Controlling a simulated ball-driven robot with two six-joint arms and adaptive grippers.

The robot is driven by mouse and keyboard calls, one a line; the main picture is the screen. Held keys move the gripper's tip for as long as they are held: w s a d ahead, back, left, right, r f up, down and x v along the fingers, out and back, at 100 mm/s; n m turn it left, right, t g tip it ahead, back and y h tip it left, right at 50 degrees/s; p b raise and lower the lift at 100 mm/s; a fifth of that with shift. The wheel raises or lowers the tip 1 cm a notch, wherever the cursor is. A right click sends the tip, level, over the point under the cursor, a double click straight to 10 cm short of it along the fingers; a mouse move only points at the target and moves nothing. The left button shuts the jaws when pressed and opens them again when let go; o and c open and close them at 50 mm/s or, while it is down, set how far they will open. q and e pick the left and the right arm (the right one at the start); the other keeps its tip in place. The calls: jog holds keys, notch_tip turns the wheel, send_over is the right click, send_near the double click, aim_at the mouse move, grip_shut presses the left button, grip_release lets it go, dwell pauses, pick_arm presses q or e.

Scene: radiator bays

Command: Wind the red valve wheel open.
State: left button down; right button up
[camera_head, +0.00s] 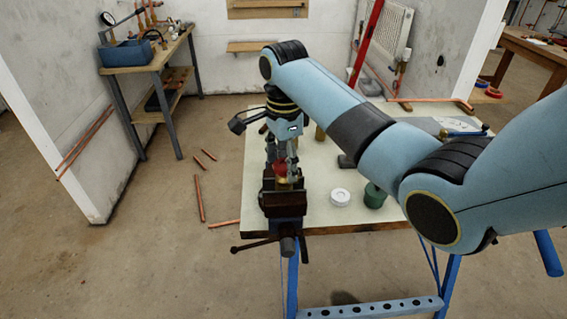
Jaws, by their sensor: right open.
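The red valve wheel (281,169) shows as a small red patch above the dark bench vise (283,199) at the left front of the white-topped workbench (330,222). A bit of brass shows beside it. My right gripper (282,160) points down over the wheel, with its fingers open around or just above it. Whether the fingers touch the wheel cannot be told at this size. The fingers and the vise hide much of the wheel and the valve. My left gripper is not in view.
A white roll (340,196) and a green can (374,196) stand on the bench right of the vise. The vise handle (255,245) juts out in front. Copper pipes (199,198) lie on the floor at left. A side table (150,62) stands by the left wall.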

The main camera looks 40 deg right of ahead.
jog(key=m, duration=0.3)
jog(key=shift+r, duration=0.2)
dwell(0.3)
